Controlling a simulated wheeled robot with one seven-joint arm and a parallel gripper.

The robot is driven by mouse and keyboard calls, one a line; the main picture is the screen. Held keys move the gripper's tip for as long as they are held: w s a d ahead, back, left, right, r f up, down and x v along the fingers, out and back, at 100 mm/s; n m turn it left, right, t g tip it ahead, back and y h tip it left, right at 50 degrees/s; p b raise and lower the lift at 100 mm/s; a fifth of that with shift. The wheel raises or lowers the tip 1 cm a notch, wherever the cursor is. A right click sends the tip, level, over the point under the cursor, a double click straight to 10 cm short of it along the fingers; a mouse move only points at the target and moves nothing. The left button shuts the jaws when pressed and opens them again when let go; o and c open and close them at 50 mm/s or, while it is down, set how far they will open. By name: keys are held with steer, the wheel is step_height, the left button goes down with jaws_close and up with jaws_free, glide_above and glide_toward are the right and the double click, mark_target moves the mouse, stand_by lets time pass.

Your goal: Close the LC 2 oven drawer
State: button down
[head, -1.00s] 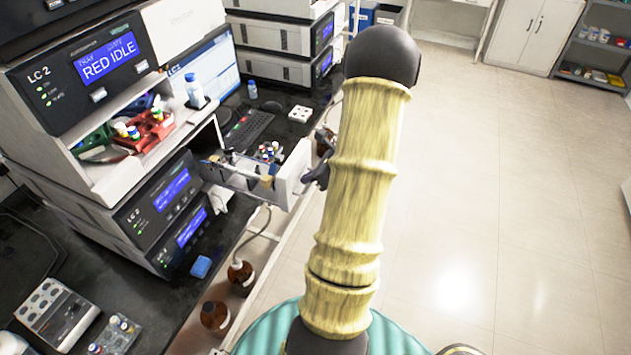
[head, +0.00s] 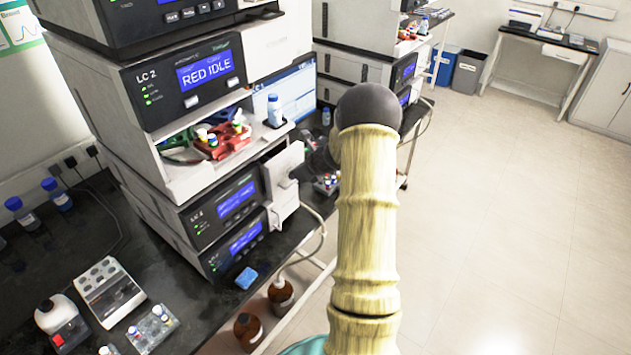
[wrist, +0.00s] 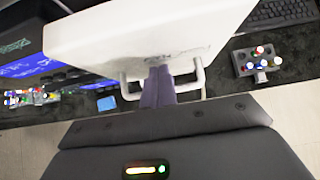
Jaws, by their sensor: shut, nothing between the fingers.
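The LC 2 stack (head: 190,85) stands on the bench, with a blue "RED IDLE" display.
A red rack (head: 225,140) and a white bottle (head: 274,110) sit on the shelf above. A rack of vials (wrist: 257,62) lies on the bench right of the drawer. Brown bottles (head: 281,292) stand below the bench edge. The floor to the right is clear.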

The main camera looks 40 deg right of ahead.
mark_target(289, 166)
steer(key=w, duration=0.1)
steer(key=w+a, duration=0.1)
steer(key=w, duration=0.1)
steer(key=shift+w+p, duration=0.2)
steer(key=shift+p, duration=0.15)
steer(key=shift+w+a+r, duration=0.1)
steer(key=shift+r, duration=0.05)
steer(key=shift+w+r, duration=0.1)
steer(key=shift+r, duration=0.05)
